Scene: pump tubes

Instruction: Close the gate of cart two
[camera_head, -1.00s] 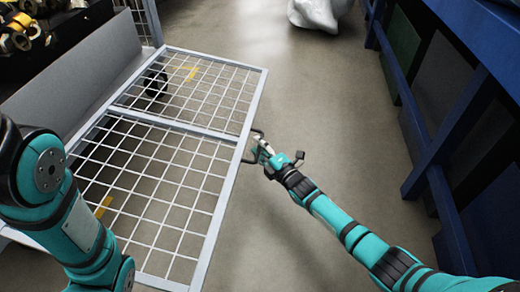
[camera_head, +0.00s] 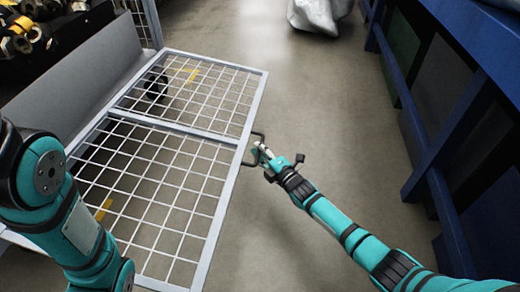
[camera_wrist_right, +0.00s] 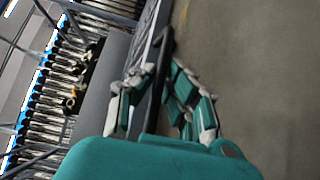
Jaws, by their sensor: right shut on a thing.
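The gate (camera_head: 150,185) of the cart is a white wire-mesh panel in a pale grey frame, lying out at a low slant over the floor in the head view. A dark loop handle (camera_head: 258,137) sticks out from its right edge. My right gripper (camera_head: 259,150) is shut on this handle. In the right wrist view, the fingers of my right gripper (camera_wrist_right: 158,90) close around the dark handle bar (camera_wrist_right: 163,65). My left arm shows at the left of the head view, but its gripper is out of the picture.
The cart's grey panel (camera_head: 75,75) stands at the left, with metal parts (camera_head: 22,35) behind it. A blue rack (camera_head: 440,160) runs along the right. Bare floor (camera_head: 330,110) lies between. A grey wrapped object (camera_head: 318,15) is at the back.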

